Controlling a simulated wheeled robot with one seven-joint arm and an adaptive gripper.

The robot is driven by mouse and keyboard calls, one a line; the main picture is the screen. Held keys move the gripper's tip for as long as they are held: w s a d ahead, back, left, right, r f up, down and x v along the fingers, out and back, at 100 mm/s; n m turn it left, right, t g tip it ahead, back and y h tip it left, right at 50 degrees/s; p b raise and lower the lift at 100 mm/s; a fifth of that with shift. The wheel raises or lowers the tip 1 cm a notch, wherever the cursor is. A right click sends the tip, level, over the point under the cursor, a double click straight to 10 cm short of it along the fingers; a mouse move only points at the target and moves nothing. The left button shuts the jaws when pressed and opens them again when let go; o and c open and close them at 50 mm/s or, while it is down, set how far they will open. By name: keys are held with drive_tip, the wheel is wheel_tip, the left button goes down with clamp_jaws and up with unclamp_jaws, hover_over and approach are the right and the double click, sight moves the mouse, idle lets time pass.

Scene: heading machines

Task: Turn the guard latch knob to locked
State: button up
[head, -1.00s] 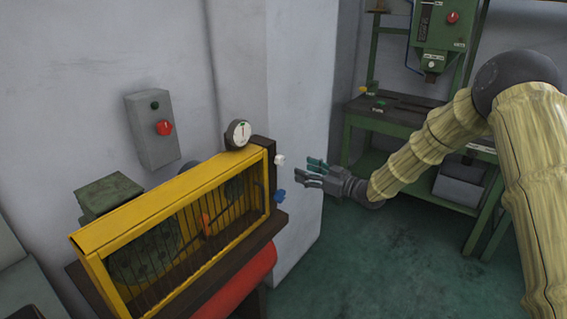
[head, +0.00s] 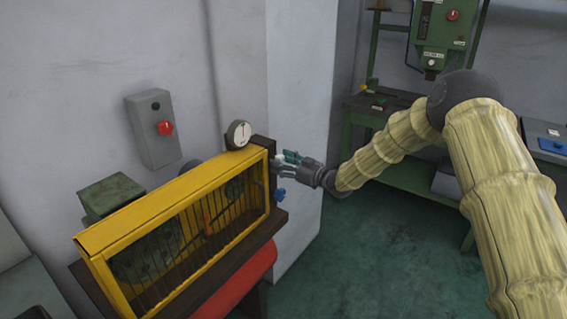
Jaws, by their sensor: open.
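A white knob (head: 277,162) is on the dark end plate (head: 264,144) at the right end of the yellow barred guard (head: 172,205). A blue knob (head: 280,194) sits below it on the same end. I cannot tell which of the two is the latch knob. My gripper (head: 283,161) is open at the white knob, its fingers level with it and overlapping it in the picture. The fingers partly hide the white knob, so contact and the knob's turn angle cannot be told. The blue knob is just below the fingers.
A grey box with a red button (head: 165,128) is on the wall. A red cylinder (head: 238,284) lies under the guard. A green bench (head: 400,172) stands behind my arm.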

drive_tip(key=shift+c, duration=0.3)
drive_tip(key=c, duration=1)
drive_tip(key=shift+f+b, duration=0.1)
drive_tip(key=shift+b, duration=0.25)
drive_tip(key=n+b, duration=1.4)
drive_tip(key=b, duration=0.3)
drive_tip(key=shift+w+d, duration=0.1)
drive_tip(key=n+b, duration=0.1)
drive_tip(key=b, duration=0.1)
drive_tip(key=n+b, duration=0.1)
drive_tip(key=n, duration=0.1)
drive_tip(key=shift+r+n+b, duration=0.25)
drive_tip(key=shift+n+b, duration=0.05)
drive_tip(key=shift+b, duration=0.1)
